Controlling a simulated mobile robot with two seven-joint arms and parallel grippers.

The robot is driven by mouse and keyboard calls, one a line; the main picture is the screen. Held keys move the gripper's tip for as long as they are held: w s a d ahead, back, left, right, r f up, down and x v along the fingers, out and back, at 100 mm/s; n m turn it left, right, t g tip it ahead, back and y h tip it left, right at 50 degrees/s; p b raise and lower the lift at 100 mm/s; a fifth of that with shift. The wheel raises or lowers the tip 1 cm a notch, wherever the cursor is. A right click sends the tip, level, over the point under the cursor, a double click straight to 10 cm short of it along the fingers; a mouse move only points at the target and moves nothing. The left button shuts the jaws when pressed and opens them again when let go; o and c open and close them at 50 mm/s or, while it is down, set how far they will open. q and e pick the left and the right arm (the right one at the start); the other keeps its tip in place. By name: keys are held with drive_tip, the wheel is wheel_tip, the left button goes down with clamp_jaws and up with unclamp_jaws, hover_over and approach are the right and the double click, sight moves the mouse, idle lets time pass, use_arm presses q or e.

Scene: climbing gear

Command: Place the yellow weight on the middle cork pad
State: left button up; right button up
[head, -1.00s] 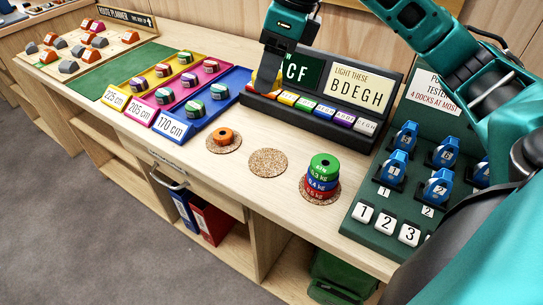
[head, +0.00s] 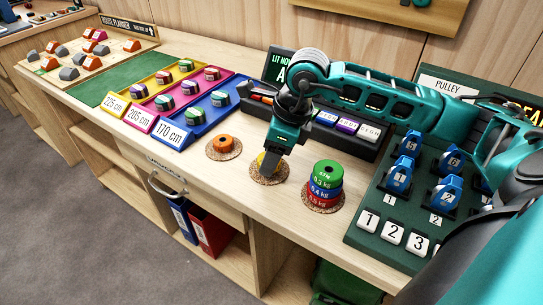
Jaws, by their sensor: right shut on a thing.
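The yellow weight (head: 261,160) is at the middle cork pad (head: 266,180), mostly hidden behind my right gripper (head: 266,166). The gripper points down over this pad and is shut on the weight. I cannot tell whether the weight touches the cork. My left gripper is not in view.
An orange weight (head: 223,141) sits on the left cork pad (head: 211,154). A stack with a green weight (head: 325,172) on top stands close to the right of my gripper. Behind it is the light panel (head: 368,143); coloured trays (head: 208,113) lie to the left.

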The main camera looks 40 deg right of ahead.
drive_tip(key=shift+f, duration=0.35)
drive_tip(key=shift+f, duration=0.2)
drive_tip(key=o, duration=1.2)
drive_tip(key=shift+o, duration=0.2)
drive_tip(key=shift+r, duration=0.1)
